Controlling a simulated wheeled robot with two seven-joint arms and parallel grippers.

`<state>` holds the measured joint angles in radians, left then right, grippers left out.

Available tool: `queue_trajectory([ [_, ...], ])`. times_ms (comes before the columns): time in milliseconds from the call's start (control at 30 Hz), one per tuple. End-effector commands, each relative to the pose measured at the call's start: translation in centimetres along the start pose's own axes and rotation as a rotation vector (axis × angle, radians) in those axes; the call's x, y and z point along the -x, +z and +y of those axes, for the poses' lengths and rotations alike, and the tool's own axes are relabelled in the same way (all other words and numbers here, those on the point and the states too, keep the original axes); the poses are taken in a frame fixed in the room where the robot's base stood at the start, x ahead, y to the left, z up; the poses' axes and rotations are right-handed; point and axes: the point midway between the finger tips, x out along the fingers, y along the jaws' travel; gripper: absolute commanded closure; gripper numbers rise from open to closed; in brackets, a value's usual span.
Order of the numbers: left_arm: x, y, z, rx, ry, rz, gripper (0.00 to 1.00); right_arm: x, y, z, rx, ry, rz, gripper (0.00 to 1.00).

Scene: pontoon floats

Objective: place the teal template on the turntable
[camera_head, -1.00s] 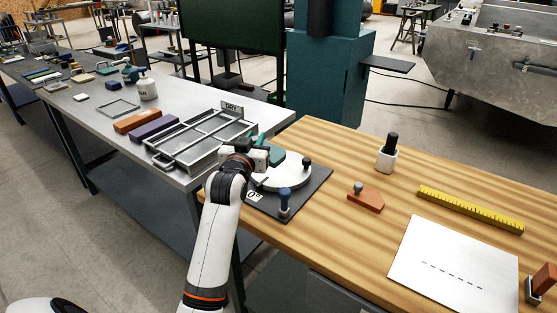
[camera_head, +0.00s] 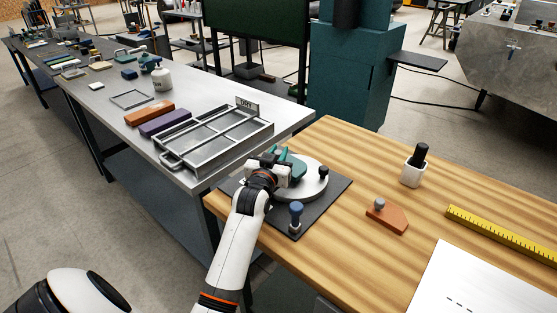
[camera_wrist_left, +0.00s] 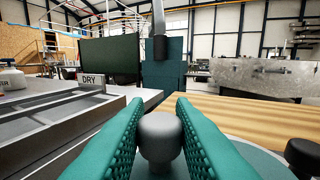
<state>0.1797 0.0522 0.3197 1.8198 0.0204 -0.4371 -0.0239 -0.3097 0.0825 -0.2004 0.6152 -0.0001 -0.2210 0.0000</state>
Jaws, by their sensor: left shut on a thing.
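The teal template (camera_head: 298,171) is at the turntable (camera_head: 308,190), a white disc with a black knob on its right side, set on a dark base plate. My left gripper (camera_head: 283,162) is shut on the template's grey knob (camera_wrist_left: 161,139), which stands between the two teal fingers in the left wrist view. The template overlaps the back left part of the disc in the head view. I cannot tell whether it touches the disc or hangs just above it. The gripper hides part of the template. My right gripper is not in view.
A blue-topped clamp (camera_head: 296,216) stands on the base plate's front corner. An orange block with a knob (camera_head: 387,215), a white holder (camera_head: 413,172), a yellow ruler (camera_head: 500,233) and a white sheet (camera_head: 470,285) lie to the right. A metal frame rack (camera_head: 215,141) stands left.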

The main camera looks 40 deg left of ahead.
Motion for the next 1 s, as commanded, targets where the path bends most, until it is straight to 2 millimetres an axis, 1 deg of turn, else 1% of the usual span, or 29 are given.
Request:
queue_trajectory([
  [33, 0.0, -0.9, 0.0, 0.0, 0.0, 0.002, 1.0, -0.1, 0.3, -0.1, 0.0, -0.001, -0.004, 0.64],
  [133, 0.0, -1.8, 0.0, 0.0, 0.0, -0.001, 1.0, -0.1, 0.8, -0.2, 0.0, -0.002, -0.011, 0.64],
  [267, 0.0, -1.9, 0.0, 0.0, 0.0, -0.002, 1.0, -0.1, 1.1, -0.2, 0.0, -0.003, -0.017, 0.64],
  [467, 0.0, -2.0, 0.0, 0.0, 0.0, -0.002, 1.0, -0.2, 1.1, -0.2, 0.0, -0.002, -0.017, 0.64],
  [500, 0.0, -2.1, 0.0, 0.0, 0.0, -0.001, 0.74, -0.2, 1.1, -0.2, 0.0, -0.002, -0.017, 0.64],
  [567, 0.0, -2.1, 0.0, -0.001, 0.0, -0.001, 0.65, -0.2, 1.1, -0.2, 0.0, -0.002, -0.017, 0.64],
  [600, 0.0, -2.1, 0.0, -0.001, 0.0, -0.001, 0.58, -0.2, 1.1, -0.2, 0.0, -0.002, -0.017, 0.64],
  [633, 0.0, -2.1, 0.0, -0.001, 0.0, -0.001, 0.56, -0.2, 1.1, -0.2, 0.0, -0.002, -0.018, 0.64],
  [933, 0.0, -1.8, 0.0, -0.001, 0.001, -0.002, 0.56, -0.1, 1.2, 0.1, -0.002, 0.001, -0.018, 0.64],
  [1000, 0.6, -2.0, 0.0, -0.001, 0.0, 0.0, 0.56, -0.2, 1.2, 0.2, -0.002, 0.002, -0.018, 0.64],
])
